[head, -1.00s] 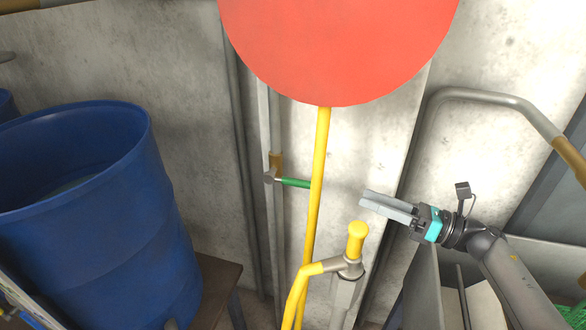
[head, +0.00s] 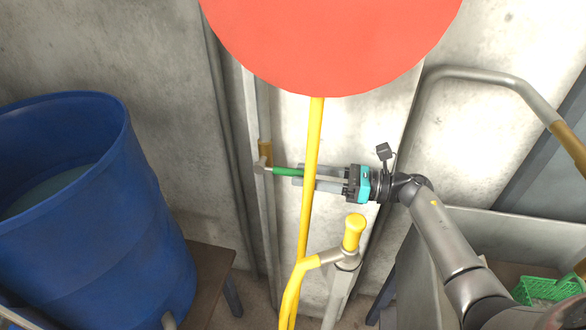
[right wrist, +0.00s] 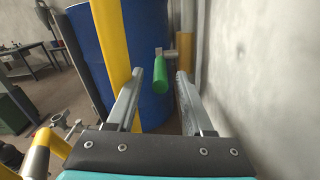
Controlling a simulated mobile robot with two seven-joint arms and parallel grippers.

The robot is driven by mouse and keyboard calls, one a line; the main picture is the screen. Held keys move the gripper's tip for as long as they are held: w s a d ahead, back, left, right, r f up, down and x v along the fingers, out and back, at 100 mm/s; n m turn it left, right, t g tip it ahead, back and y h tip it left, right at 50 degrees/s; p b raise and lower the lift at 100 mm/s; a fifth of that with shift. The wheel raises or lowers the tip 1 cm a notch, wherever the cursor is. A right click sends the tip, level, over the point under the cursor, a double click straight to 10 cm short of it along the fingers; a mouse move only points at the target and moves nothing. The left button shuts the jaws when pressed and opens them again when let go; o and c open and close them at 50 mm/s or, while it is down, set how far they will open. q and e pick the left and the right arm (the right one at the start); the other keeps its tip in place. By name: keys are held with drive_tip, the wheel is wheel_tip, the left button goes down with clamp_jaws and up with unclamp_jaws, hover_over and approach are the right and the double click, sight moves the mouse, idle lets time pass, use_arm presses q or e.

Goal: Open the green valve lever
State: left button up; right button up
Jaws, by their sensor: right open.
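The green valve lever (head: 288,171) sticks out to the right, about level, from a fitting on a thin vertical pipe (head: 265,150) by the wall. My right gripper (head: 298,178) is open at the lever, its fingers pointing left and passing behind the yellow post. In the right wrist view the green lever (right wrist: 174,80) lies between the two open fingers (right wrist: 158,92), with visible space on both sides. I cannot tell whether a finger touches it. My left gripper is not in view.
A yellow post (head: 312,150) bearing a large red disc (head: 335,40) stands in front of the lever. A yellow-handled pipe (head: 353,235) is below my right gripper. A blue barrel (head: 95,220) stands left; a green basket (head: 545,291) lies lower right.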

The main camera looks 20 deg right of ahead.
sight(293, 173)
drive_tip(key=shift+x, duration=1.7)
clamp_jaws()
